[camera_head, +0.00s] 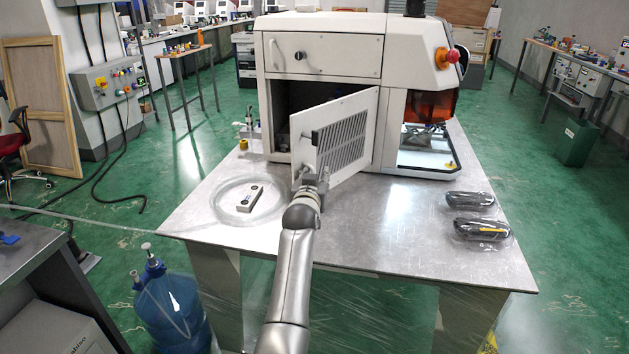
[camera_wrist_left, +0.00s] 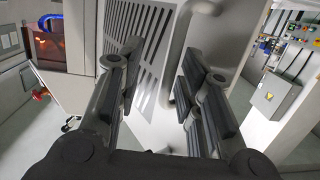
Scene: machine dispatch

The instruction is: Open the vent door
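The vent door (camera_head: 345,130), a white panel with slotted louvres, stands ajar on the front of the white machine (camera_head: 408,40). Its free left edge is swung out toward me, and a dark opening shows behind it. In the left wrist view the louvred panel (camera_wrist_left: 142,50) fills the middle, with the curved handle (camera_wrist_left: 176,52) close to the right finger. My left gripper (camera_head: 312,178) is at the lower free edge of the door. Its two fingers are spread apart in the left wrist view (camera_wrist_left: 160,82); contact with the handle is unclear. My right gripper is not in view.
The machine stands on a metal table (camera_head: 390,235). Two black wrapped items (camera_head: 470,200) lie at the right. A blue water bottle (camera_head: 172,310) stands on the floor. A closed upper panel (camera_head: 325,54) sits above the opening.

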